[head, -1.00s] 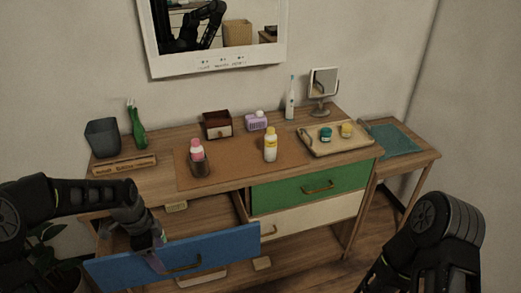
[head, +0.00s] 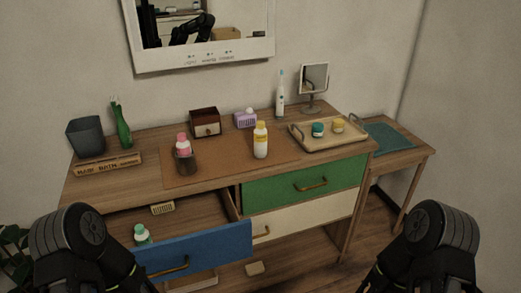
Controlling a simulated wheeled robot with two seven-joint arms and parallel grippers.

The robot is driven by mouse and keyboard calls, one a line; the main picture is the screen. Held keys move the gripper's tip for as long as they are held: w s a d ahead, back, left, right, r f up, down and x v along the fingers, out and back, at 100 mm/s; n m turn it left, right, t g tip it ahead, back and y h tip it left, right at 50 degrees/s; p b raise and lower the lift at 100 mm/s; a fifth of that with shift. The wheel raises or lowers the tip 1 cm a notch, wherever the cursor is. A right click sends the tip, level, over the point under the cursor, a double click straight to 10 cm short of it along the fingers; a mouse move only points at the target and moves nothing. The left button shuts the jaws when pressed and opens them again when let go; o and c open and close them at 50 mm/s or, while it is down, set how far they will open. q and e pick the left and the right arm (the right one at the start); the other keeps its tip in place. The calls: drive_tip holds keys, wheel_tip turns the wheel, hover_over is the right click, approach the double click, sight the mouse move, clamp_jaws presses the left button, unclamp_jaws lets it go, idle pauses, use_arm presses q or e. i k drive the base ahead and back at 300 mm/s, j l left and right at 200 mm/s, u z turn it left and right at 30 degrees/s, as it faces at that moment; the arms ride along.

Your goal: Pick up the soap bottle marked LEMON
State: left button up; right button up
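A white bottle with a yellow cap and yellow label (head: 261,142) stands upright on the brown mat (head: 222,163); its lettering is too small to read. A pink-capped bottle (head: 183,143) stands in a dark cup (head: 186,163) to its left. A teal-capped bottle (head: 142,233) shows inside the open blue drawer (head: 205,250), its lower part hidden by the drawer front. I cannot read LEMON on any of them. Only my arm links show at the lower left and lower right; neither gripper is in view.
A tray (head: 345,143) with two small jars is on the right, before a mirror (head: 314,82). A wooden box (head: 205,123), a purple container (head: 246,119) and a toothbrush (head: 281,95) stand behind. A green bottle (head: 121,126) and a grey bin (head: 86,137) are at left.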

sight(260, 134)
drive_tip(key=i+j+z, duration=0.1)
drive_tip(key=i+z, duration=0.15)
drive_tip(key=z, duration=0.15)
drive_tip(key=i+j+z, duration=0.2)
drive_tip(key=z, duration=0.2)
drive_tip(key=i+j+z, duration=0.15)
drive_tip(key=z, duration=0.25)
drive_tip(key=j, duration=0.1)
